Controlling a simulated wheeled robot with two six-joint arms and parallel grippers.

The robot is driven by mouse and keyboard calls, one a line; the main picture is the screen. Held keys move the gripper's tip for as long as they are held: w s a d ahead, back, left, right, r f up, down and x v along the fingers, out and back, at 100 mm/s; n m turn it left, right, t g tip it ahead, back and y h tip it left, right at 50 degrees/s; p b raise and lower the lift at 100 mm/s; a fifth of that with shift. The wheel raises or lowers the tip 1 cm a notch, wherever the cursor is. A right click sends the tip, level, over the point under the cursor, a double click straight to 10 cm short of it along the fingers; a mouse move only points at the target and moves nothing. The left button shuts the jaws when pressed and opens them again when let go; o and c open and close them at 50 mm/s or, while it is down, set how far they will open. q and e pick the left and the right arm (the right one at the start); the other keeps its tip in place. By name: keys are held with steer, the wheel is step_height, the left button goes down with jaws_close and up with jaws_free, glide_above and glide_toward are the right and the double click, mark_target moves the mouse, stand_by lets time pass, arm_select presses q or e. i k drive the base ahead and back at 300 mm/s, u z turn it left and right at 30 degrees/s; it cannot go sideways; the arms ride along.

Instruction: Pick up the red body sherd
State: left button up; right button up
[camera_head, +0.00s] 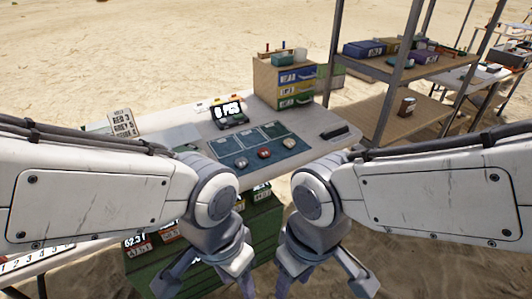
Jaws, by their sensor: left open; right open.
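A small red piece (264,153), which looks like the red body sherd, lies on the dark blue mat (281,162) on the white table. A grey piece (241,163) lies to its left and another pale piece (289,142) to its right. My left gripper (207,287) is open and hangs low in front of the table, nearer than the sherds. My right gripper (322,287) is open beside it at about the same height. Both appear empty and apart from the sherds, with the lower fingertips partly cut off by the picture's edge.
A scale with a lit display (229,112) stands behind the mat. A wooden drawer cabinet (264,80) stands at the back, and a dark block (334,132) lies on the right. A lettered card (123,124) stands at the left. Shelving (409,66) rises on the right. Green crates (180,262) sit below the table front.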

mark_target(264, 152)
steer(key=z, duration=1)
steer(key=k, duration=1.25)
steer(key=z, duration=0.85)
steer(key=i, duration=0.85)
steer(key=u, duration=0.8)
steer(key=i, duration=1.15)
steer(key=u, duration=1.55)
steer(key=i, duration=0.75)
steer(key=u, duration=0.95)
